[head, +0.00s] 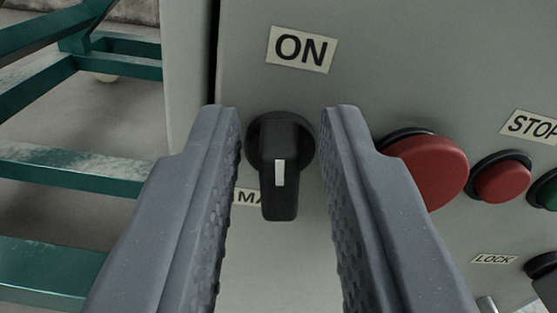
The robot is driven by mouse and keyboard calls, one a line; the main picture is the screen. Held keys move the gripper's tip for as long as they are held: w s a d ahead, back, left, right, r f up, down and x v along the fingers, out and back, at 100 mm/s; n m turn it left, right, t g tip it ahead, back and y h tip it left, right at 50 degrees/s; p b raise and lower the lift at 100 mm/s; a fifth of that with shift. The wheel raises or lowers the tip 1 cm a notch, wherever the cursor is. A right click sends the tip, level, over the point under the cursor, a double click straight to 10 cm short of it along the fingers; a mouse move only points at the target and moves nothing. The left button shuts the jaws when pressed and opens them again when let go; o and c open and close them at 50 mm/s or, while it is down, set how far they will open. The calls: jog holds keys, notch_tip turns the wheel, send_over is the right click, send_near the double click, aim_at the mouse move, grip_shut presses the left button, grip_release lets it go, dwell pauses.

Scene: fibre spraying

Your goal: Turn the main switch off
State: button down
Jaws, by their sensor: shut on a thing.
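The main switch (279,205) is a black rotary knob on a grey panel, below an "ON" label (301,49). Its handle stands nearly vertical in the picture, with a white mark on it. My gripper (283,115) has one grey finger on each side of the knob and is shut on it. A label beginning "MA" (246,197) shows beside the handle, partly hidden by the handle and the left finger.
To the right are a large red button (430,168), a smaller red button (503,180) under a "STOP" label (533,125), and a green button (547,192) at the edge. A "LOCK" label (494,259) sits lower. A green metal frame (70,170) stands at left.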

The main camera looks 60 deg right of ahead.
jog(key=n, duration=0.3)
jog(key=shift+f+n, duration=0.15)
jog(key=shift+n, duration=0.15)
jog(key=n, duration=0.3)
jog(key=shift+w+a+f+n, duration=0.1)
jog(key=shift+w+f+n, duration=0.1)
jog(key=shift+n, duration=0.1)
jog(key=n, duration=0.5)
jog(key=shift+w+f, duration=0.1)
jog(key=shift+f, duration=0.1)
jog(key=shift+f+n+b, duration=0.15)
jog(key=shift+n+b, duration=0.2)
jog(key=shift+n, duration=1.35)
jog(key=c, duration=1.5)
grip_release()
jog(key=shift+a, duration=0.1)
